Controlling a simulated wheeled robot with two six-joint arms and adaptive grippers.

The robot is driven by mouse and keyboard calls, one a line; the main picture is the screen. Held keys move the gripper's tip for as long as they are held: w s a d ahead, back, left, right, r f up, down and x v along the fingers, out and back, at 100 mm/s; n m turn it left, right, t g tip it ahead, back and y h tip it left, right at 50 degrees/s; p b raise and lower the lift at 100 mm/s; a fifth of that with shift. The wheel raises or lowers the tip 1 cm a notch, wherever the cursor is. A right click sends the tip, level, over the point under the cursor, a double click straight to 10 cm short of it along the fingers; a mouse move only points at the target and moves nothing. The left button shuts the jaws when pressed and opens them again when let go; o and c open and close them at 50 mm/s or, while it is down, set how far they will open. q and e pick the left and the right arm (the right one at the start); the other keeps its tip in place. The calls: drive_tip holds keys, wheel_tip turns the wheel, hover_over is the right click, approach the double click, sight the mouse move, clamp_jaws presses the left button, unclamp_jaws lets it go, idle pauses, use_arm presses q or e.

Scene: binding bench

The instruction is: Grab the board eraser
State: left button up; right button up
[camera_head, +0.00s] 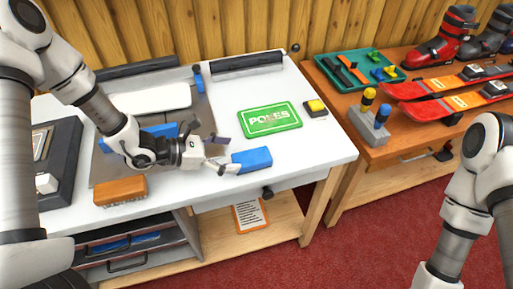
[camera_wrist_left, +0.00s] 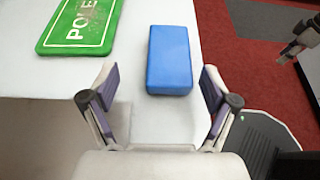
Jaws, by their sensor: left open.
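The board eraser appears to be a plain blue block (camera_head: 252,160) lying flat near the front edge of the white bench, below the green sign. My left gripper (camera_head: 229,155) is open and empty, just left of the block in the head view. In the left wrist view the block (camera_wrist_left: 170,60) lies ahead, between the lines of the spread fingers and slightly right of centre. The fingers do not appear to touch it. My right arm shows at the right of the head view, with its gripper out of frame. A grey part at the wrist view's right edge may be that gripper.
A green sign (camera_head: 270,118) and a yellow-topped block (camera_head: 315,108) lie behind the blue block. An orange-brown brush (camera_head: 120,190) sits at the bench's front left. A wooden table (camera_head: 400,142) with skis and a green tray (camera_head: 335,80) stands at right.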

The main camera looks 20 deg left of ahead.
sight(242, 159)
use_arm(q)
drive_tip(key=shift+s+d+r, duration=0.15)
drive_tip(key=shift+s+d, duration=0.3)
drive_tip(key=shift+s, duration=0.1)
drive_tip(key=shift+s+d, duration=0.15)
drive_tip(key=shift+d, duration=0.15)
drive_tip(key=w+d+f, duration=0.2)
drive_tip(key=w+f, duration=0.1)
drive_tip(key=shift+w+d+f, duration=0.1)
drive_tip(key=shift+d, duration=0.55)
drive_tip(key=c, duration=1.3)
